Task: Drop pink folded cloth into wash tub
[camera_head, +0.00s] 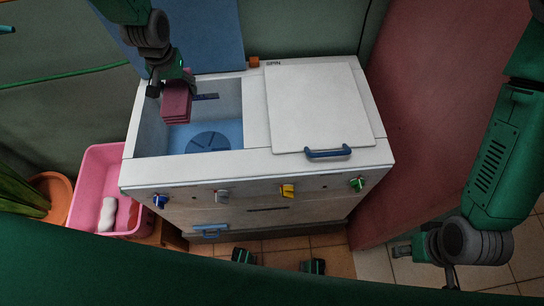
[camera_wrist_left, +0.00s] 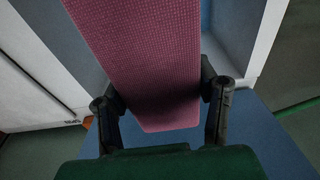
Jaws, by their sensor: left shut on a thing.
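The pink folded cloth (camera_head: 176,104) hangs from my left gripper (camera_head: 171,82), over the back left part of the open wash tub (camera_head: 230,102). The gripper is shut on it. In the left wrist view the cloth (camera_wrist_left: 148,65) runs up from between the two dark fingers (camera_wrist_left: 162,105) and hides much of the view behind it. The tub has grey walls and a blue floor with a round dark disc. My right gripper (camera_head: 425,264) is at the lower right, its fingers apart and empty, far from the tub.
A closed white lid (camera_head: 315,105) with a blue handle covers the machine's right side. Coloured knobs line its front. A pink basin (camera_head: 92,180) with a white item stands at the left, beside a potted plant (camera_head: 30,195). A reddish panel (camera_head: 425,100) stands right of the machine.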

